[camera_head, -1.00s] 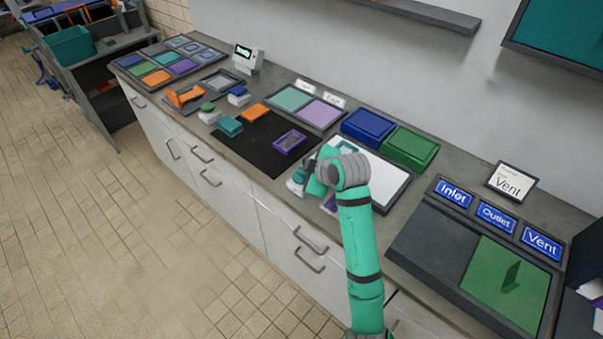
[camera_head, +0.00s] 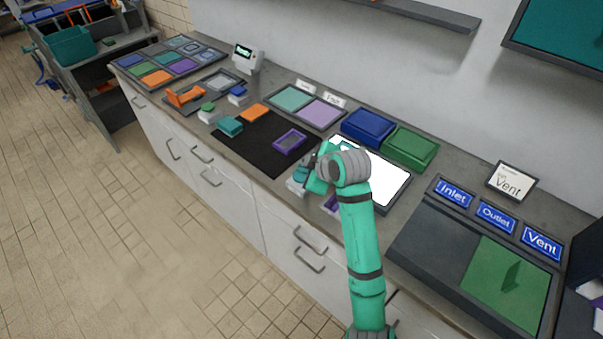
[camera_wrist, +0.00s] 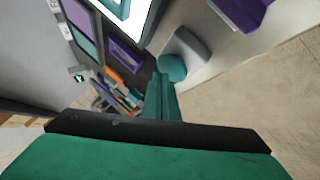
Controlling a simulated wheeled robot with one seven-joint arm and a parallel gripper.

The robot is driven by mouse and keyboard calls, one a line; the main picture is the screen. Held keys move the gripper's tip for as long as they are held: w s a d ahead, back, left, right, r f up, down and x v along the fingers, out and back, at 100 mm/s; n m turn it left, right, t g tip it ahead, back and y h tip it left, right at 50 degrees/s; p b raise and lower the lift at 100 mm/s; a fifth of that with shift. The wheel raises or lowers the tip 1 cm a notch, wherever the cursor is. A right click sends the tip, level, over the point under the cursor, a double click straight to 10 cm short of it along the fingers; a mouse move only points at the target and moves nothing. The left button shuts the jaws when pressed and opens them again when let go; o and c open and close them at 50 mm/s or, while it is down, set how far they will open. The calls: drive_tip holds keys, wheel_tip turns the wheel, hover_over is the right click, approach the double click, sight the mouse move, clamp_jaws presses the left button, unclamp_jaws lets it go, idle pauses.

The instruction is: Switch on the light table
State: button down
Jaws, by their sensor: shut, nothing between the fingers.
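The light table (camera_head: 385,187) is a dark-framed panel on the counter, and its surface glows bright white in the head view. Part of it is hidden behind my arm, and a lit corner shows in the wrist view (camera_wrist: 134,14). A grey block with a round teal button (camera_wrist: 172,67) sits at its front left side. The button is also partly visible in the head view (camera_head: 300,174). My gripper (camera_wrist: 162,84) is shut and empty, its tips close beside the button. I cannot tell whether they touch it.
A black mat (camera_head: 262,150) with a purple frame (camera_head: 290,141) lies left of the light table. Blue (camera_head: 368,126) and green (camera_head: 411,147) boxes stand behind it. A purple piece (camera_head: 331,205) lies in front of it. A sorting board (camera_head: 440,245) is at the right.

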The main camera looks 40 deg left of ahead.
sight(304, 177)
wheel_tip(304, 177, up, 6)
idle(0.8)
drive_tip(key=shift+w, duration=0.1)
idle(0.3)
